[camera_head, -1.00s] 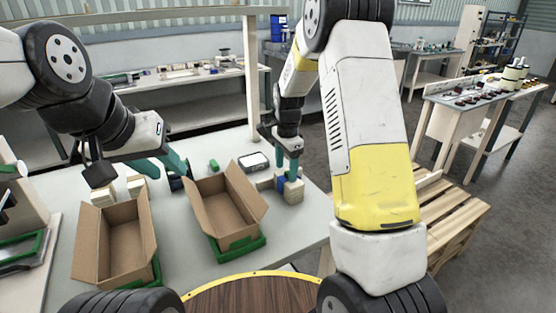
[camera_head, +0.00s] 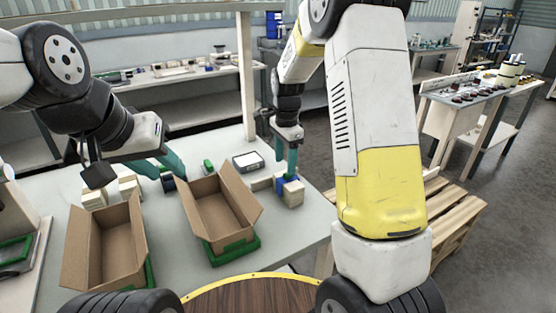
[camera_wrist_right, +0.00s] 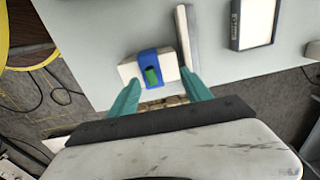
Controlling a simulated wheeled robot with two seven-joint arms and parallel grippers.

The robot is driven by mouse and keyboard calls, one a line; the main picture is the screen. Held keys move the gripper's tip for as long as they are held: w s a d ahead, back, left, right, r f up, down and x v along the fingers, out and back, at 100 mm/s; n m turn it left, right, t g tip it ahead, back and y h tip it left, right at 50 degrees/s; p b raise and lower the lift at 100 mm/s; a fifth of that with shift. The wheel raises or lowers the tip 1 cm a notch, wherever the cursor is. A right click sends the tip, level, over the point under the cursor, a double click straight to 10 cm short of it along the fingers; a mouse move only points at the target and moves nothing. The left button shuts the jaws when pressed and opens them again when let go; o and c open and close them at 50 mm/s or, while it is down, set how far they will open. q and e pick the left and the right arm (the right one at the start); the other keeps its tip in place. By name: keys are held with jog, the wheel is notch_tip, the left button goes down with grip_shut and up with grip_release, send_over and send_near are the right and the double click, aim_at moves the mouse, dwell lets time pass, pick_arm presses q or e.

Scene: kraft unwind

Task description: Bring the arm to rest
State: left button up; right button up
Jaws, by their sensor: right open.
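My right gripper (camera_head: 287,172) points down just above a white block with a blue band (camera_head: 293,194) at the table's right side. In the right wrist view its teal fingers (camera_wrist_right: 161,84) are spread apart with nothing held. The same block with its blue band and a green patch (camera_wrist_right: 131,70) lies beyond the fingertips. My left gripper (camera_head: 166,172) hangs over the back of the table, its two teal fingers apart. A small dark blue item (camera_head: 168,183) shows near its fingertips; I cannot tell whether they touch.
Two open cardboard boxes (camera_head: 103,255) (camera_head: 217,212) stand on the white table (camera_head: 185,275), the right one on a green tray (camera_head: 236,251). A white-faced device (camera_head: 248,162), a green item (camera_head: 208,166) and pale blocks (camera_head: 95,198) lie behind. A wooden pallet (camera_head: 455,215) is at right.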

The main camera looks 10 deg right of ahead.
jog(key=s+d+r+n+t+y, duration=0.1)
jog(key=s+r+n+t+y, duration=0.15)
jog(key=s+r+n, duration=0.75)
jog(key=s+r+n+t, duration=0.1)
jog(key=s+r, duration=0.1)
jog(key=s, duration=0.3)
jog(key=s+r+n+t, duration=0.1)
jog(key=s+r, duration=0.2)
jog(key=s, duration=0.3)
jog(key=s+d+r+n+t, duration=0.1)
jog(key=s+r+n, duration=0.1)
jog(key=s, duration=0.3)
jog(key=shift+s+r, duration=0.3)
jog(key=shift+r, duration=0.05)
